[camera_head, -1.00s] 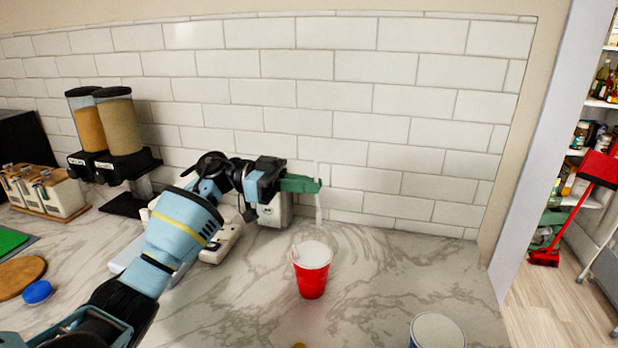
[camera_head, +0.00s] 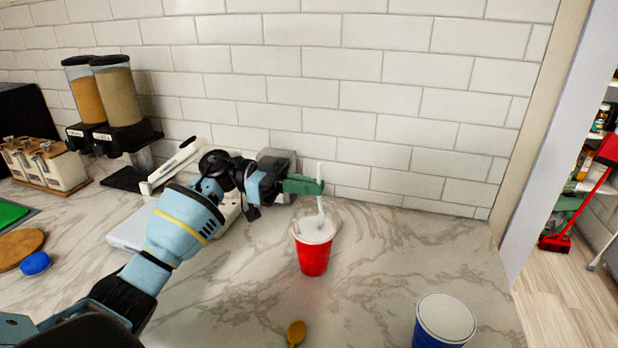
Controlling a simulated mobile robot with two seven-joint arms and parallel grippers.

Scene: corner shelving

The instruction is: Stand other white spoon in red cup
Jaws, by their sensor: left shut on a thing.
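The red cup (camera_head: 312,258) stands upright on the marble counter, with its white inside showing at the top. My left gripper (camera_head: 318,186) is above the cup's back rim, its green fingers shut on the white spoon (camera_head: 320,207). The spoon is held upright, its lower end at or just inside the cup's mouth; whether it touches the cup I cannot tell. My right gripper is not in view.
A blue cup (camera_head: 444,322) stands at the front right, and a wooden spoon (camera_head: 296,333) lies at the front edge. A white appliance (camera_head: 172,168) is behind my left arm. Cereal dispensers (camera_head: 118,95) stand at the back left.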

